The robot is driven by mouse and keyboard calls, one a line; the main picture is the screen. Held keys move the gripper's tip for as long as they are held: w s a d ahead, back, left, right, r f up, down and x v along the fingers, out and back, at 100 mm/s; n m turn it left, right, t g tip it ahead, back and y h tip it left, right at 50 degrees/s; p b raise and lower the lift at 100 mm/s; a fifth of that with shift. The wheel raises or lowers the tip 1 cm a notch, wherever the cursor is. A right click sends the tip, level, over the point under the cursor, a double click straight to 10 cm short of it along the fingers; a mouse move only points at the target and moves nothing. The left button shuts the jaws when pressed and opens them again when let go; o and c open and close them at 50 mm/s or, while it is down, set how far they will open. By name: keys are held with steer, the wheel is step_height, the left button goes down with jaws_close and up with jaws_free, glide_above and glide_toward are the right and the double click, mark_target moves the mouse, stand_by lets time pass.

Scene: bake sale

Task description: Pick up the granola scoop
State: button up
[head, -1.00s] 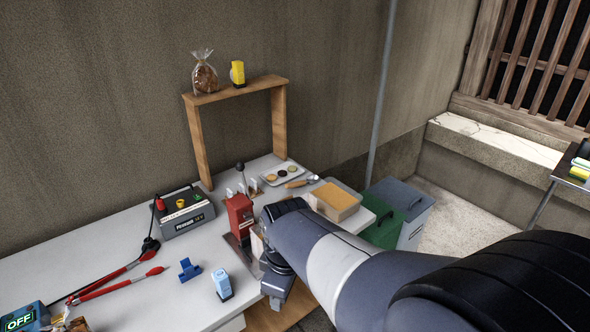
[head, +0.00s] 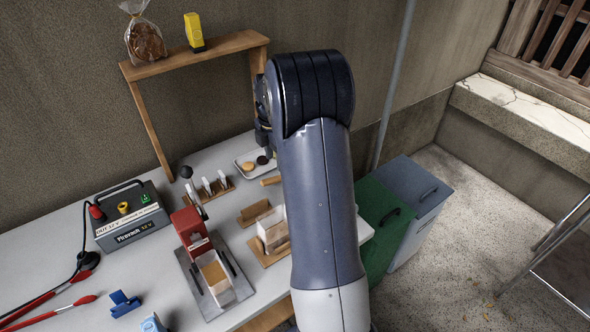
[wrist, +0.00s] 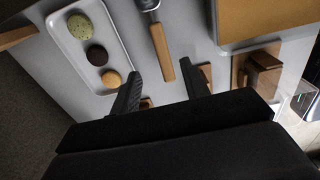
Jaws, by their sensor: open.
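The granola scoop has a wooden handle (wrist: 161,50) and a metal head (wrist: 147,4) cut off by the top edge of the wrist view. In the head view only its handle end (head: 271,181) shows, lying on the table; my arm hides the rest. My gripper (wrist: 160,60) is open and empty, its two dark fingers either side of the handle in the picture. I cannot tell its height above the handle. In the head view the gripper (head: 264,139) shows partly, at the left of my arm's far end.
A cookie tray (wrist: 75,52) lies just left of the scoop in the wrist view, and a granola bin (wrist: 250,22) on the right. Behind is a wooden shelf (head: 205,52) with a bagged loaf (head: 145,40) and yellow bottle (head: 194,32). A red press (head: 191,230) stands nearer.

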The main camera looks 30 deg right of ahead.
mark_target(275, 178)
steer(key=f, duration=0.8)
steer(key=shift+s+a+f+p, duration=0.15)
steer(key=shift+a+f+p, duration=0.1)
steer(key=shift+p, duration=0.05)
steer(key=shift+c, duration=0.5)
jaws_close()
